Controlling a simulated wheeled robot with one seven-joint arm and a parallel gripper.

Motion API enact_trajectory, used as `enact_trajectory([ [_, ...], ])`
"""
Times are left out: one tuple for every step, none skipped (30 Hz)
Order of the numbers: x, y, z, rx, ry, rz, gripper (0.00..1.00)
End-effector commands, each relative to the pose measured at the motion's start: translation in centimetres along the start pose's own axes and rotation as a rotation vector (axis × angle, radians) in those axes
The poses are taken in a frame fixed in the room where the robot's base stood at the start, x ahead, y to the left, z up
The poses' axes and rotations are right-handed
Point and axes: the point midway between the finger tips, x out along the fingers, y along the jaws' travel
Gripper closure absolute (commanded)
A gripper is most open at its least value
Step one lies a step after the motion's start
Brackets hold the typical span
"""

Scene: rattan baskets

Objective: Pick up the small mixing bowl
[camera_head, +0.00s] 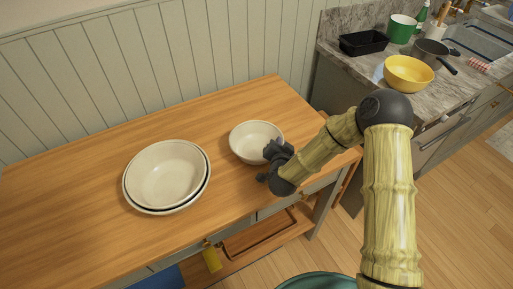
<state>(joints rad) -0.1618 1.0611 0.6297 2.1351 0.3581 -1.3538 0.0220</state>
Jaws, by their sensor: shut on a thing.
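The small mixing bowl (254,137) is a cream-white round bowl on the right part of the wooden table. It appears upright; I cannot tell whether it touches the table or is slightly raised. My gripper (269,160) is at the bowl's right front rim, shut on that rim. The fingertips are small and dark, and partly hidden against the bowl and my wrist.
A larger cream bowl (167,174) with a dark edge beneath it sits left on the wooden table (70,205). A counter (376,70) at the back right holds a yellow bowl (408,73), a black tray (363,42), a green pot (402,28) and a pan (431,52).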

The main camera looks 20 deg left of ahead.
Motion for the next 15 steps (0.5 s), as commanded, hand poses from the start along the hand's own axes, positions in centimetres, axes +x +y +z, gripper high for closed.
enact_trajectory([
  [0.05,0.30,0.05,-0.002,-0.001,0.007,1.00],
  [0.05,0.31,0.06,-0.002,-0.001,0.007,1.00],
  [0.05,0.31,0.06,-0.002,-0.001,0.007,1.00],
  [0.05,0.31,0.06,-0.002,-0.001,0.007,1.00],
  [0.05,0.31,0.06,-0.002,-0.001,0.007,1.00],
  [0.05,0.16,-0.09,0.000,0.002,0.004,1.00],
  [0.05,0.16,-0.09,0.000,0.002,0.004,1.00],
  [0.05,0.16,-0.09,0.000,0.002,0.004,1.00],
  [0.05,0.16,-0.09,0.000,0.002,0.004,1.00],
  [0.05,0.15,-0.08,0.000,0.002,0.004,1.00],
  [0.05,0.15,-0.07,0.000,0.002,0.004,1.00],
  [0.04,0.14,-0.09,0.000,0.002,0.004,1.00],
  [0.03,0.12,-0.11,0.000,0.002,0.003,1.00],
  [0.01,0.08,-0.16,0.000,0.002,0.003,1.00],
  [-0.02,0.00,-0.27,0.000,0.002,0.003,1.00],
])
